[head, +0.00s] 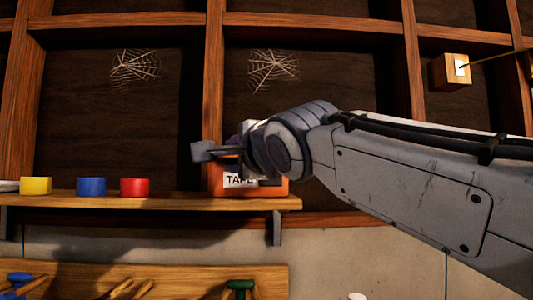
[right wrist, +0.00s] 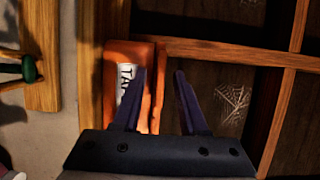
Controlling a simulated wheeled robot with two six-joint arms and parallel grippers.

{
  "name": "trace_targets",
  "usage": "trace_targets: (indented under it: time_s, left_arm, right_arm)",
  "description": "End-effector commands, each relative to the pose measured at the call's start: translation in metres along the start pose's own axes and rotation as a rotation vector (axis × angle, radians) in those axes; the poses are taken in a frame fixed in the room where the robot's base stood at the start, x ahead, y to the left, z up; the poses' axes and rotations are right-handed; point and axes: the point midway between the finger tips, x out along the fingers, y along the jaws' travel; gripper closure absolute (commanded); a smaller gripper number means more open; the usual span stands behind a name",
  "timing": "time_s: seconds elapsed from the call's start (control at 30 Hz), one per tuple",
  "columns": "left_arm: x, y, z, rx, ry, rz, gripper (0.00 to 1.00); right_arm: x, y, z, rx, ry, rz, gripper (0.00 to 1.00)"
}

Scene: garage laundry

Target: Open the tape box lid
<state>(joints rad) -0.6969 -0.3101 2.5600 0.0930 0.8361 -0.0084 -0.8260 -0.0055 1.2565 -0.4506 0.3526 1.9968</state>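The orange tape box (head: 225,190) stands at the right end of a wooden shelf, its white TAPE label facing me. In the right wrist view the box (right wrist: 113,65) shows sideways on the left, with a second orange strip along its right side that looks like the lid; I cannot tell how far it is open. My right gripper (head: 207,151) is at the box's upper front and hides much of its top. In the right wrist view its two fingers (right wrist: 162,85) are apart, the left one overlapping the label, with nothing clearly held. My left gripper is not in view.
Yellow (head: 36,186), blue (head: 91,187) and red (head: 134,188) tape rolls sit on the shelf (head: 180,202) left of the box. A lower wooden rack (head: 200,275) holds tools. A small wooden switch block (head: 450,71) is on the wall at upper right.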

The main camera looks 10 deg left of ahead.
Motion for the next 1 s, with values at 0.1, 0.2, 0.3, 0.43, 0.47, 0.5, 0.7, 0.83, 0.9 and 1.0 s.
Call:
trace_targets:
  time_s: [0.1,0.2,0.3,0.43,0.47,0.5,0.7,0.83,0.9,1.0]
  left_arm:
    - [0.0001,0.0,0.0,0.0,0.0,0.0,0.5]
    - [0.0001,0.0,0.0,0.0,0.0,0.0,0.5]
    - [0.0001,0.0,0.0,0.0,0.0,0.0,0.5]
    - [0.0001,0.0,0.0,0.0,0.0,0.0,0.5]
    - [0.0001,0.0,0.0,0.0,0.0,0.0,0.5]
    - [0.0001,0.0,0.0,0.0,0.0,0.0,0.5]
    - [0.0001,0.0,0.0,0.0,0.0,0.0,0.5]
    - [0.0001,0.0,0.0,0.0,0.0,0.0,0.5]
    - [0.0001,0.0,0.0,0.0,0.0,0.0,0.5]
    - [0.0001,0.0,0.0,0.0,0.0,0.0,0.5]
  right_arm:
    - [-0.0004,-0.0001,-0.0005,0.0,0.001,0.0,1.0]
    - [-0.0005,0.0,-0.0006,0.0,0.001,0.0,1.0]
    - [-0.0005,0.0,-0.0007,0.0,0.001,0.001,1.0]
    - [-0.0006,0.0002,-0.0008,0.0,0.002,0.001,1.0]
    - [-0.0006,0.0002,-0.0008,0.0,0.002,0.001,1.0]
    - [-0.0006,0.0002,-0.0008,0.0,0.002,0.001,1.0]
    - [-0.0006,0.0003,-0.0009,0.0,0.002,0.002,1.0]
    - [-0.0006,0.0004,-0.0009,0.0,0.002,0.002,1.0]
    - [-0.0005,0.0005,-0.0009,0.0,0.002,0.002,1.0]
    - [-0.0005,0.0005,-0.0009,0.0,0.002,0.002,1.0]
